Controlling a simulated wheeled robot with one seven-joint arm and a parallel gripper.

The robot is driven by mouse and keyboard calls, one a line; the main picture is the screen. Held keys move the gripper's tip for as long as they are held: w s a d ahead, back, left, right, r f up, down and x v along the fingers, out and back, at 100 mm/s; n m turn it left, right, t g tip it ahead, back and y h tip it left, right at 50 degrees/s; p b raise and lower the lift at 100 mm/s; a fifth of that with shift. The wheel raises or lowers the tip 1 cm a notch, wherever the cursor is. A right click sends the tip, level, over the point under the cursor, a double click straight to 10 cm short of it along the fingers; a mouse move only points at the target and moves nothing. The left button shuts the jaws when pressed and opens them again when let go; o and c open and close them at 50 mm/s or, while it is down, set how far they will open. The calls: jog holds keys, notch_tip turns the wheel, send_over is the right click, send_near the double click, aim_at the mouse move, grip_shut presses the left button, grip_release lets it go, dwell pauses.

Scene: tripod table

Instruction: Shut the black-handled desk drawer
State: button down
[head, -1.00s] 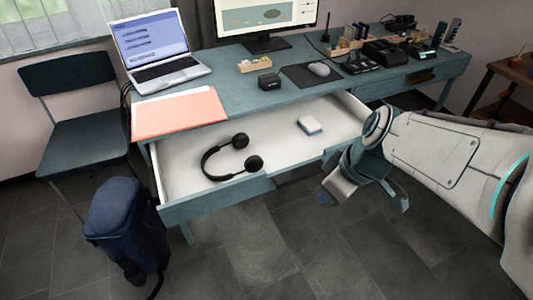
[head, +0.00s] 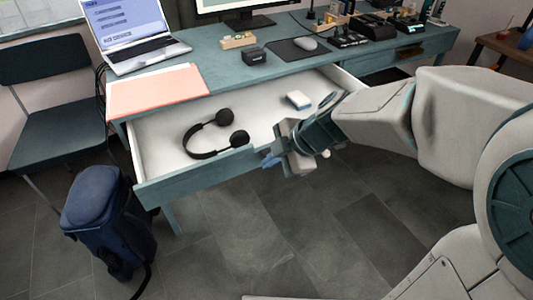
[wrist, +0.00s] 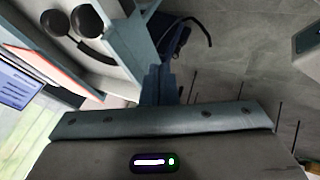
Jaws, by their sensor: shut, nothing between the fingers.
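The desk drawer (head: 180,186) is pulled far out, its teal front facing the room and its white inside showing. Black headphones (head: 212,140) and a small white-and-blue box (head: 298,100) lie in it. No black handle shows on this front; my gripper and arm cover its right part in the head view. My gripper (head: 268,160) is shut and empty at the drawer front, right of its middle. In the wrist view my shut fingers (wrist: 163,84) point toward the drawer front (wrist: 132,28); I cannot tell whether they touch it.
The desk top (head: 215,72) holds a laptop (head: 130,35), a pink folder (head: 155,92), a mouse (head: 306,43) and small items. A blue backpack (head: 100,215) stands on the floor by the drawer's left corner, near a dark chair (head: 50,110). The floor in front is clear.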

jog(key=b, duration=0.1)
send_near(237, 169)
notch_tip(237, 169, down, 4)
jog(key=s, duration=0.3)
jog(key=shift+w+a+r+p, duration=0.1)
jog(key=shift+w+a+p, duration=0.05)
jog(key=shift+w+a, duration=0.4)
jog(key=shift+w+a+p, duration=0.15)
jog(key=shift+w+a, duration=0.2)
jog(key=shift+w, duration=0.4)
jog(key=shift+w+a+r+p, duration=0.1)
jog(key=shift+w+a+p, duration=0.05)
jog(key=shift+w+a, duration=0.4)
jog(key=shift+w+f, duration=0.1)
jog(key=shift+w, duration=0.1)
